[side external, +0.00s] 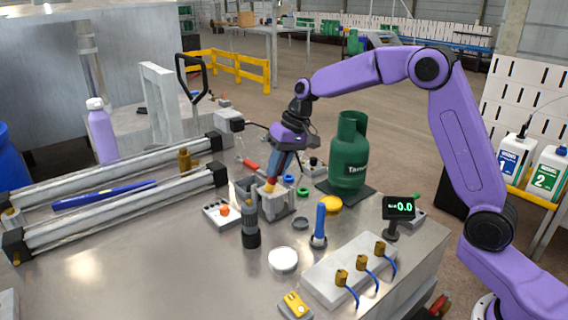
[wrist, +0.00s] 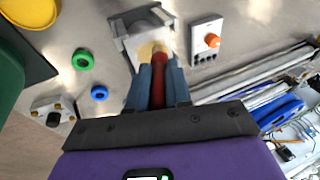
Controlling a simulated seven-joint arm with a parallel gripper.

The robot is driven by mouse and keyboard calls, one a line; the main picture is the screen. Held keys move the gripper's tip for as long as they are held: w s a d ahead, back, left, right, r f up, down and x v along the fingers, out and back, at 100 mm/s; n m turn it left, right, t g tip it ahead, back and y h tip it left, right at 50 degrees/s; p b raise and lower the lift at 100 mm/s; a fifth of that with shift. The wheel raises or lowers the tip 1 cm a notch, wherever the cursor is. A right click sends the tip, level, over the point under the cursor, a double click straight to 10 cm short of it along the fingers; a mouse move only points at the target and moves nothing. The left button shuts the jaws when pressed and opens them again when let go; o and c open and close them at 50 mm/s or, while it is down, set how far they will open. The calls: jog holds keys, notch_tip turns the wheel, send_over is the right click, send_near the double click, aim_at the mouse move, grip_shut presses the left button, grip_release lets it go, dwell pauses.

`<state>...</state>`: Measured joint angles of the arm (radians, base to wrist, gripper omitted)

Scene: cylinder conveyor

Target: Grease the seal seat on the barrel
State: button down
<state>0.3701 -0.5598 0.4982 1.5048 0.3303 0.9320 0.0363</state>
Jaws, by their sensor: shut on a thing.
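My gripper (wrist: 160,92) is shut on a brush with a dark red handle (wrist: 157,88) and a pale yellow tip (wrist: 152,50). In the side view my gripper (side external: 281,175) points down at the middle of the bench, with the brush tip (side external: 269,188) low over a grey block-like fixture (side external: 279,211). In the wrist view the tip overlaps the near part of this fixture (wrist: 122,28), which holds a pale round part. I cannot tell whether the bristles touch it, nor make out the seal seat; the brush and fingers hide part of the fixture.
A green gas bottle (side external: 347,150) stands close right of my gripper. Blue (wrist: 99,93) and green (wrist: 82,59) rings lie nearby. Long rails (side external: 110,215) fill the bench's left.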

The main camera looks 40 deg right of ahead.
jog(key=shift+a, duration=0.55)
jog(key=shift+a+r, duration=0.1)
jog(key=shift+r, duration=3.95)
